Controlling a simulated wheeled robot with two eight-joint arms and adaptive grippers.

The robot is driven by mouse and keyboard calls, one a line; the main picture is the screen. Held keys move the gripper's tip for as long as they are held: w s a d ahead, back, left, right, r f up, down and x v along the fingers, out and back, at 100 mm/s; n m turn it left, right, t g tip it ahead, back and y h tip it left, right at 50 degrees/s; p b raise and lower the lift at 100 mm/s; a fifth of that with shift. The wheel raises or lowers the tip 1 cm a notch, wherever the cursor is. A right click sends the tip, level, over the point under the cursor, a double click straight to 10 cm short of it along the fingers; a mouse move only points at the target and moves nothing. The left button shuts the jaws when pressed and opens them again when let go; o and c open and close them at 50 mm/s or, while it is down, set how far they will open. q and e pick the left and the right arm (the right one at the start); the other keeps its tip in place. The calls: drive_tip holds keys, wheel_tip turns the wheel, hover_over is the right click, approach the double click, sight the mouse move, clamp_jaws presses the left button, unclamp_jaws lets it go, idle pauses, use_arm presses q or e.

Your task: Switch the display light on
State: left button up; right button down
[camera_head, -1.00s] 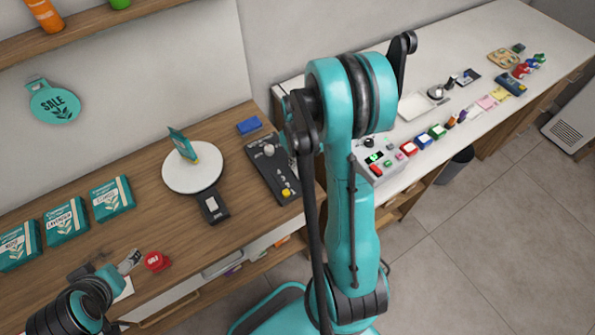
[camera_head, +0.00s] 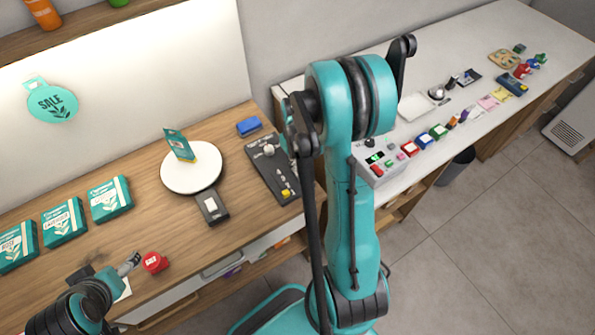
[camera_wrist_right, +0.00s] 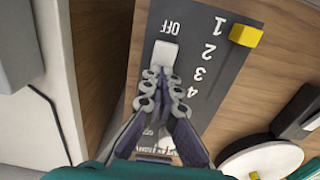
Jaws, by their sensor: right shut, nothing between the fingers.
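The dark control panel (camera_head: 262,163) lies on the wooden counter. In the right wrist view its face (camera_wrist_right: 203,22) shows the marking OFF and numbers 1 to 4. A white switch piece (camera_wrist_right: 165,54) sits beside OFF and a yellow block (camera_wrist_right: 245,36) beside 1. My right gripper (camera_wrist_right: 160,80) is shut and empty, its fingertips at the near edge of the white piece; contact is unclear. My right arm mostly hides it in the head view. My left gripper (camera_head: 132,261) is over the counter at lower left. The wall (camera_head: 150,65) by the sale sign is brightly lit.
A scale with a round white plate (camera_head: 191,168) carries a small teal packet (camera_head: 179,144), left of the panel. A blue block (camera_head: 249,126) lies behind the panel. A red sale button (camera_head: 154,262) is beside my left gripper. Teal boxes (camera_head: 62,222) line the left.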

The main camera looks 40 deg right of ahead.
drive_tip(key=shift+r+p, duration=2.35)
drive_tip(key=shift+r, duration=1.2)
drive_tip(key=s+a+r+t+b, duration=0.2)
drive_tip(key=a+b, duration=0.4)
drive_tip(key=a, duration=0.3)
drive_tip(key=s+a+r+n+t+b, duration=0.1)
drive_tip(key=s+a+r+t+b, duration=0.1)
drive_tip(key=s+a+t+b, duration=0.3)
drive_tip(key=a+b, duration=0.1)
drive_tip(key=a, duration=0.3)
drive_tip(key=shift+s+a+r, duration=0.15)
drive_tip(key=shift+s+r, duration=0.1)
drive_tip(key=shift+s, duration=0.05)
